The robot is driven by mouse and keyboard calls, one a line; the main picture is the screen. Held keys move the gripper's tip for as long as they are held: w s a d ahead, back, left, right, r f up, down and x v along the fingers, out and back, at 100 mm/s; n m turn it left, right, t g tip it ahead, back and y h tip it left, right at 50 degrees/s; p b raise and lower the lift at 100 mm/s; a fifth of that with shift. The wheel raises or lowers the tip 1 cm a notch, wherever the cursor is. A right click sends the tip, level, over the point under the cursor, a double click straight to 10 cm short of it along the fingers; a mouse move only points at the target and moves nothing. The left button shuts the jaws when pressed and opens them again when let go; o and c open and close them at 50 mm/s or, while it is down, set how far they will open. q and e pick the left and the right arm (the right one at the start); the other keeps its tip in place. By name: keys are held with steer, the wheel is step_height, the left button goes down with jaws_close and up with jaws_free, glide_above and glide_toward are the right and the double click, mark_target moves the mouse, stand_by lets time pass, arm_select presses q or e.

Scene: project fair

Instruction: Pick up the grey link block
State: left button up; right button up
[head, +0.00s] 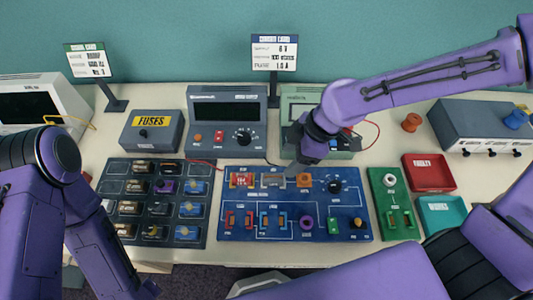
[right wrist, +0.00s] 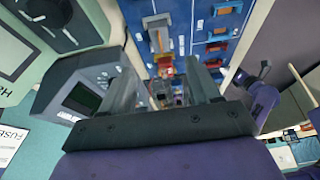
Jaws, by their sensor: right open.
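The grey link block (head: 272,180) sits in the upper row of the blue panel (head: 265,232), just right of a red block (head: 241,180). My right gripper (head: 293,168) reaches in from the upper right, with its tips close above and to the right of the grey block. In the right wrist view the two fingers (right wrist: 165,90) are apart, with nothing clearly held between them. A greyish block (right wrist: 158,40) shows just beyond the fingertips there, probably the grey link block. My left arm comes in from the left; its gripper is not visible.
A dark tray of several modules (head: 155,208) lies left of the panel. A grey meter (head: 228,122) and a fuses box (head: 152,130) stand behind. A green switch board (head: 395,205), a red tray (head: 428,173) and a teal tray (head: 441,214) are at the right.

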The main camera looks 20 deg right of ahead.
mark_target(276, 176)
steer(key=shift+x, duration=1.1)
steer(key=shift+s+a+f, duration=0.2)
steer(key=shift+f, duration=0.3)
steer(key=shift+s+a+f, duration=0.2)
steer(key=shift+s+f, duration=0.05)
steer(key=shift+f, duration=0.25)
steer(key=shift+a+f, duration=0.15)
steer(key=shift+f, duration=0.15)
steer(key=f, duration=0.1)
steer(key=w+a+f, duration=0.1)
steer(key=f, duration=0.1)
steer(key=w+f, duration=0.1)
steer(key=f, duration=0.1)
steer(key=shift+a, duration=0.25)
steer(key=shift+s+r, duration=0.15)
steer(key=shift+s, duration=0.15)
steer(key=c, duration=0.4)
arm_select(q)
steer(key=shift+s, duration=0.25)
arm_select(e)
steer(key=c, duration=0.7)
